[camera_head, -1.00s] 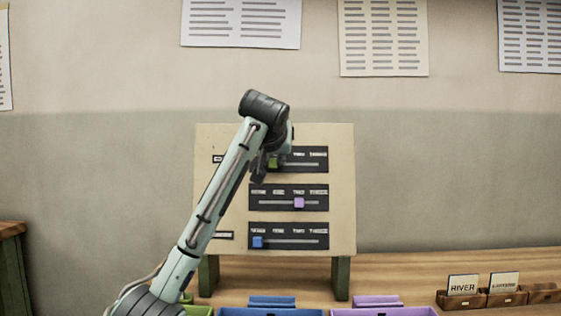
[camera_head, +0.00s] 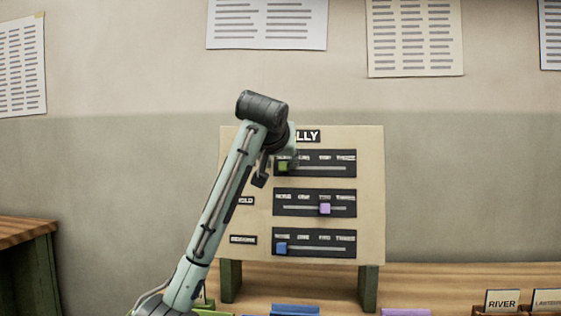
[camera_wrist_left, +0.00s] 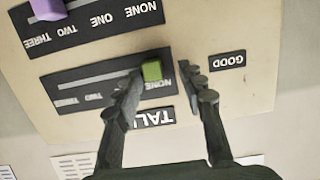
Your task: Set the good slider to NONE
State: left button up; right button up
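The green good slider knob (camera_head: 284,167) is at the left end of its track on the top black panel (camera_head: 335,158) of the tally board, at NONE. It also shows in the left wrist view (camera_wrist_left: 151,70), upside down, at the track end nearest the GOOD label (camera_wrist_left: 226,60). My left gripper (camera_wrist_left: 160,92) is open, its fingers on either side of the knob's position. The finger on the TWO side is close beside the knob; I cannot tell if it touches. In the head view my left gripper (camera_head: 264,172) is partly hidden by its arm, which covers the GOOD label.
Below are a purple knob (camera_head: 325,208) near TWO and a blue knob (camera_head: 281,248) at NONE. The board (camera_head: 372,200) stands on green legs on a wooden table.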

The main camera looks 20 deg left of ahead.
pick_arm(q)
jog(key=v, duration=1.2)
dwell(0.6)
